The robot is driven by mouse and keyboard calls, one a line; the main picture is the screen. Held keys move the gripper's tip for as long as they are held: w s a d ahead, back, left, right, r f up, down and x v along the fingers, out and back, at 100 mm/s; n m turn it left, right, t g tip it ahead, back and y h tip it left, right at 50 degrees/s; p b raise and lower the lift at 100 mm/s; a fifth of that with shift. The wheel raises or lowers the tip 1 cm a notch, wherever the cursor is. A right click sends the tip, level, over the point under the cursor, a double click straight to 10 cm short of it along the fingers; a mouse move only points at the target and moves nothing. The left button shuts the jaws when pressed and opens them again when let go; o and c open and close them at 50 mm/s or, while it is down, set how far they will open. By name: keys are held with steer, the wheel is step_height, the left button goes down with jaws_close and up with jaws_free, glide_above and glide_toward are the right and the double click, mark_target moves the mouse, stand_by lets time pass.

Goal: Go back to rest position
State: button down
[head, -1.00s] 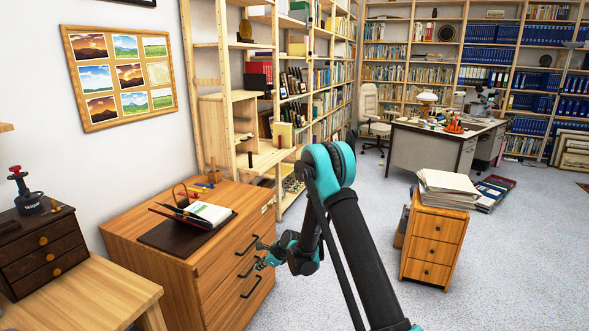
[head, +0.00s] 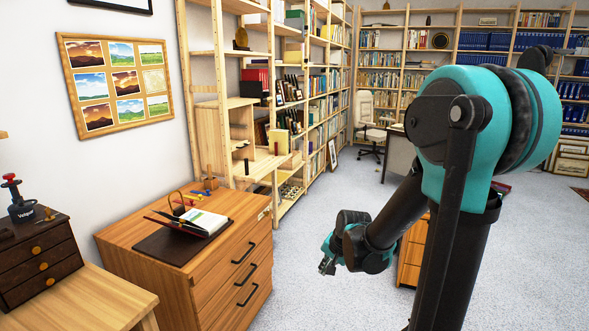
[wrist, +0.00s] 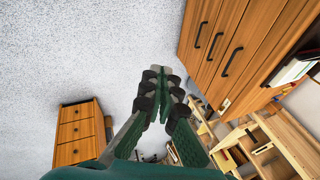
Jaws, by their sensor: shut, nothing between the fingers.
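My gripper (head: 327,265) hangs in the air at the end of my arm, over the grey floor. It is to the right of the wooden drawer cabinet (head: 190,262) and apart from it. In the wrist view the fingers of my gripper (wrist: 160,82) are together with nothing between them. My arm is folded, its large teal elbow high on the right of the head view, hiding much of the desk behind it.
A small wooden drawer unit (head: 411,258) stands behind my arm, partly hidden. Open wooden shelves (head: 236,128) line the wall. A table (head: 90,303) with a dark drawer box (head: 38,262) is at left. The floor (head: 300,300) between cabinet and arm is clear.

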steer(key=s+d+n+h, duration=0.1)
steer(key=s+d+n, duration=0.2)
steer(key=s, duration=0.5)
steer(key=s+d+f+n+h, duration=0.1)
steer(key=s+d+n, duration=0.2)
steer(key=s+d, duration=0.3)
steer(key=shift+s+d+n+h, duration=0.25)
steer(key=shift+s+n+h, duration=0.05)
steer(key=shift+s, duration=0.75)
steer(key=shift+w, duration=0.1)
